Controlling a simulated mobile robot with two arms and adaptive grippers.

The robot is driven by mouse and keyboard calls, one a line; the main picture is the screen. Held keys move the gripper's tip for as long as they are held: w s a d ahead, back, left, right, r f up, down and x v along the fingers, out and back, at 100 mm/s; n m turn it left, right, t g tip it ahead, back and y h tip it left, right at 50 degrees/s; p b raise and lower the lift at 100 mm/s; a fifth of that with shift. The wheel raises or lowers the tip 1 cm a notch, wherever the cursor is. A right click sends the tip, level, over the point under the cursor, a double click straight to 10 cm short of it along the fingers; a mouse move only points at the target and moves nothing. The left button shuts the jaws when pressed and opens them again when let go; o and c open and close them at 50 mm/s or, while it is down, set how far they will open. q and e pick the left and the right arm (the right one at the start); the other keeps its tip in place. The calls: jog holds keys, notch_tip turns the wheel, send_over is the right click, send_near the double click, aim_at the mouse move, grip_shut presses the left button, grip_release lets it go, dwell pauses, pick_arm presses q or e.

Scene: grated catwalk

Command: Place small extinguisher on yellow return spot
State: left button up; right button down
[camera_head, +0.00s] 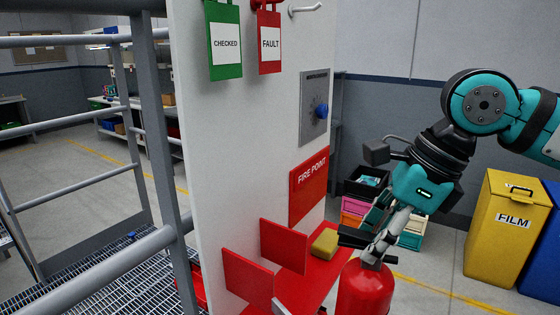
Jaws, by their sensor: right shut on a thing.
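The small extinguisher (365,291) is a red cylinder at the bottom of the head view, right of the white panel; its lower part is cut off by the frame edge. My right gripper (376,256) reaches down from the upper right and is shut on the extinguisher's top. The extinguisher looks upright, in front of a red shelf (318,277); I cannot tell whether it touches the shelf. A small yellow block-like thing (325,243) lies on the shelf, left of the gripper. No flat yellow spot can be made out. My left gripper is not in view.
A white panel (240,130) carries a green CHECKED tag (225,42), a red FAULT tag (269,42) and a FIRE POINT sign (308,180). Red upright plates (283,246) stand by the shelf. Grey railings (150,120) are left; a yellow FILM bin (505,230) is right.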

aim_at(375, 312)
jog(key=f+n+g, duration=0.1)
jog(key=f+n, duration=0.3)
jog(key=d+f+n+g, duration=0.1)
jog(key=f+n+g, duration=0.1)
jog(key=f+n, duration=0.2)
jog(key=s+d+f+n+g, duration=0.1)
jog(key=f+n, duration=0.2)
jog(key=f, duration=0.3)
jog(key=shift+f+n+h, duration=0.1)
jog(key=shift+n+h, duration=0.2)
jog(key=shift+n, duration=0.1)
jog(key=s+d+f+n+g+h, duration=0.1)
jog(key=s+f+n+g+h, duration=0.1)
jog(key=f+n, duration=0.8)
jog(key=s+f+h, duration=0.1)
jog(key=s, duration=0.1)
jog(key=shift+s+d+f+h, duration=0.15)
jog(key=shift+s+d+h, duration=0.15)
jog(key=shift+s+d, duration=0.1)
jog(key=shift+f, duration=0.1)
